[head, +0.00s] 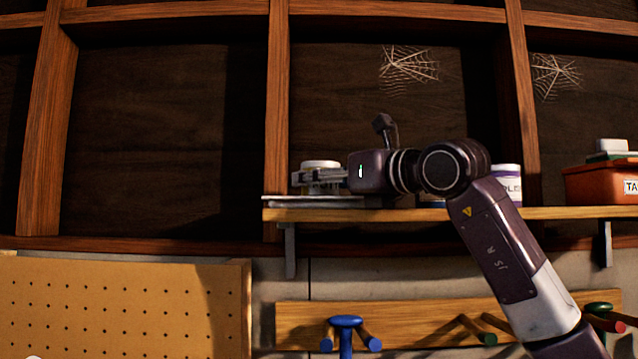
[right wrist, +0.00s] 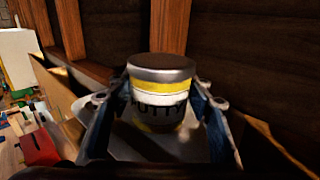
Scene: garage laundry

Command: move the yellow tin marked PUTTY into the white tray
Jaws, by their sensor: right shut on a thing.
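The PUTTY tin (right wrist: 160,87) stands upright between the two fingers of my right gripper (right wrist: 158,105) in the right wrist view. It has a metal lid, a yellow band and a white label reading PUTTY. In the head view its pale top (head: 321,164) shows above my right gripper (head: 318,179), which is shut on it. The white tray (head: 315,202) lies at the left end of the wall shelf, directly below the tin; it also shows under the tin in the right wrist view (right wrist: 128,146). I cannot tell whether the tin's base touches the tray. My left gripper is not in view.
The wooden shelf (head: 560,213) also holds a white jar with a purple band (head: 508,184), partly behind my arm, and an orange box (head: 598,186) at right. An upright post (head: 277,110) stands behind the tray. Below are a pegboard (head: 120,305) and a peg rail (head: 420,312).

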